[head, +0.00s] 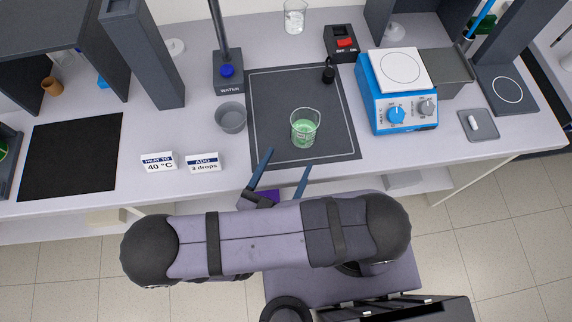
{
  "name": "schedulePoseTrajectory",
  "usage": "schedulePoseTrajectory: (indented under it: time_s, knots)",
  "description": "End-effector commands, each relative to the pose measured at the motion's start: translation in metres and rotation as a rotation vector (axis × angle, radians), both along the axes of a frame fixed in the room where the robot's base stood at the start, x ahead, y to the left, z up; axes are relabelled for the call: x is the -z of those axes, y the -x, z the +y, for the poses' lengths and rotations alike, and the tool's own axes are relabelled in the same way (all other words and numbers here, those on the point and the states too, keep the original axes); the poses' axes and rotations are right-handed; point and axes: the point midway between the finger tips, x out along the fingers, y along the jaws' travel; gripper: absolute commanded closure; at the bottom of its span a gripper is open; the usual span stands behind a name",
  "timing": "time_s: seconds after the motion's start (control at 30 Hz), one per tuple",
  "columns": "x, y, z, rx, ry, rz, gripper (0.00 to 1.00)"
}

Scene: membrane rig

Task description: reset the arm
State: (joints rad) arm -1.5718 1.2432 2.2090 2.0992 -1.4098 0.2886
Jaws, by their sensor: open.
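My gripper (282,174) is open, its two blue fingers spread apart near the front edge of the bench. Nothing shows between the fingers. My arm lies across the front of the bench, and its purple links hide part of the gripper's body. A glass beaker (304,128) with green liquid stands upright on the dark mat (270,100), just beyond the fingertips and apart from them.
A grey bowl (231,117), the water stand (228,72) and two label cards (203,162) are left of the mat. A blue hotplate (400,90) and a switch box (342,43) stand right and behind. An empty beaker (295,17) is at the back.

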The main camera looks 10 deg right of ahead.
Motion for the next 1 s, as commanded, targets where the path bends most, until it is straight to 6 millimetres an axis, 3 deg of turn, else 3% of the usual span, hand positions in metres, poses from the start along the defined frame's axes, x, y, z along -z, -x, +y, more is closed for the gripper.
schedulePoseTrajectory:
  time_s: [0.37,0.53,0.67,0.8,0.9,1.0]
  knots:
    - [0.000,-0.001,0.001,0.001,-0.003,0.002,0.28]
    - [-0.002,-0.017,0.023,0.004,-0.092,0.055,0.28]
    - [-0.014,-0.053,0.064,-0.007,-0.243,0.120,0.28]
    - [-0.055,-0.115,0.114,-0.057,-0.432,0.152,0.28]
    - [-0.034,-0.138,0.102,-0.006,-0.590,0.271,0.28]
    - [-0.026,-0.155,0.095,0.033,-0.751,0.373,0.28]
